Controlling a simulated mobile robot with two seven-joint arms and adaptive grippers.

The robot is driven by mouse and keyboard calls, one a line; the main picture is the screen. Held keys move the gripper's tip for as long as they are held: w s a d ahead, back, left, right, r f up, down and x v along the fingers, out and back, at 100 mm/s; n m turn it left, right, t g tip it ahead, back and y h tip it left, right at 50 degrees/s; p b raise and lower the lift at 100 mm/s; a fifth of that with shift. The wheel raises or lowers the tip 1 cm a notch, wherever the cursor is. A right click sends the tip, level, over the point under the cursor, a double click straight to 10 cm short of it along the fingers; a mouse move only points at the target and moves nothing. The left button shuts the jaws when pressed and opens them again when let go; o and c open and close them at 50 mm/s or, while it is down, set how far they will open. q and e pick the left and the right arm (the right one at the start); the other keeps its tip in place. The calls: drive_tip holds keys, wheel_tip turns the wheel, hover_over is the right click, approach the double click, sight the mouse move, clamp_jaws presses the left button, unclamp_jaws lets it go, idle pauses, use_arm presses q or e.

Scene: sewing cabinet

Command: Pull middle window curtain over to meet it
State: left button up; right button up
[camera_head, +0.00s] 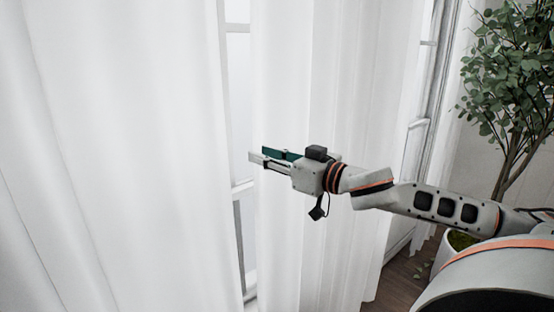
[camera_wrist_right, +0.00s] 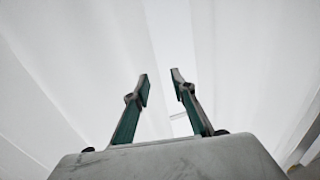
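The middle window curtain (camera_head: 340,80) is white and hangs in long vertical folds right of centre in the head view. Its left edge stands apart from the left curtain (camera_head: 120,120), with a strip of window between them. My right gripper (camera_head: 257,154) is in front of the middle curtain, its fingertips at that curtain's left edge. In the right wrist view the two fingers of the gripper (camera_wrist_right: 160,84) are apart, with white fabric behind them and no fabric visibly pinched. I cannot tell whether they touch the curtain. My left gripper is out of view.
The window frame (camera_head: 241,187) shows in the gap between the curtains. A leafy plant (camera_head: 515,70) in a white pot (camera_head: 445,256) stands at the right, beside my right arm. A dark wooden floor (camera_head: 408,280) shows at the lower right.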

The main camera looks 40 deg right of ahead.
drive_tip(key=shift+v, duration=1.7)
